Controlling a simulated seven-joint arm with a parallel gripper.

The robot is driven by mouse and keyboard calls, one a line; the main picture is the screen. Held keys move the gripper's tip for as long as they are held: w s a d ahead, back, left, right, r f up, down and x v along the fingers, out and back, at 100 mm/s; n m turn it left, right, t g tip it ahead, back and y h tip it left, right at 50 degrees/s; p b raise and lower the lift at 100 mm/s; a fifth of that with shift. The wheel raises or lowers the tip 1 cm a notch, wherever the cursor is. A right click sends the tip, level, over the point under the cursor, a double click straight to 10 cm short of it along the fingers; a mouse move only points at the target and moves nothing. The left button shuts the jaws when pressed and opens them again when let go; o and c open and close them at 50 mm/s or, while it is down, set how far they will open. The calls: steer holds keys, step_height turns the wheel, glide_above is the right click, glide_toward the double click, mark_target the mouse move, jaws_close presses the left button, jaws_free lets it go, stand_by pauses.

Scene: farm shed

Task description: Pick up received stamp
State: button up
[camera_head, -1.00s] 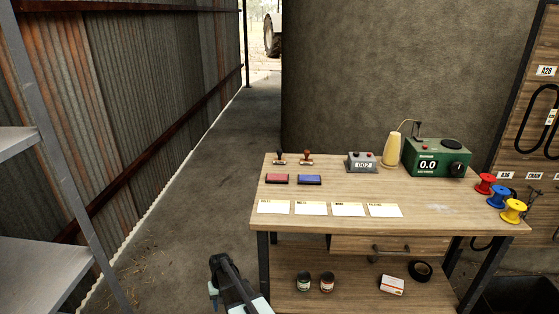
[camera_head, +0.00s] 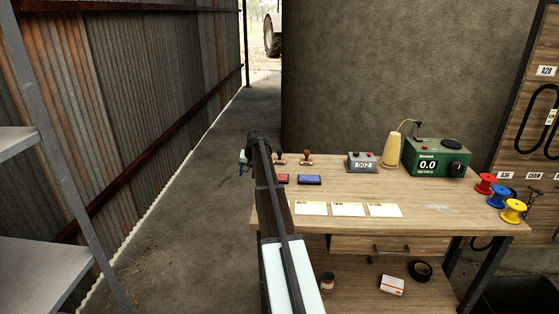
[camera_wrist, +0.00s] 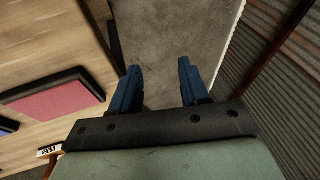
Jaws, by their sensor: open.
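Two stamps stand at the back left of the workbench in the head view. One is a brown-handled stamp (camera_head: 307,157). I cannot read which one is marked received. In the wrist view a stamp with a small white label (camera_wrist: 48,151) shows at the lower left, partly cut off by my gripper body. My gripper (camera_wrist: 160,78) is open and empty, its two blue fingers apart over the floor beside the bench edge. In the head view my gripper (camera_head: 244,162) is left of the stamps.
A red ink pad (camera_wrist: 55,97) and a blue ink pad (camera_head: 309,180) lie before the stamps. Paper cards (camera_head: 348,209) lie along the front of the workbench (camera_head: 440,210). A corrugated wall (camera_head: 150,90) rises at left.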

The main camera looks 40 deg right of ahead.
steer(key=d+r+m, duration=0.1)
steer(key=d+r, duration=0.8)
steer(key=d, duration=0.1)
steer(key=m+h, duration=0.2)
glide_toward(280, 152)
steer(key=x, duration=0.6)
steer(key=shift+d, duration=0.2)
steer(key=shift+w+x, duration=0.25)
steer(key=shift+x, duration=2.2)
steer(key=shift+r, duration=0.1)
steer(key=c, duration=0.8)
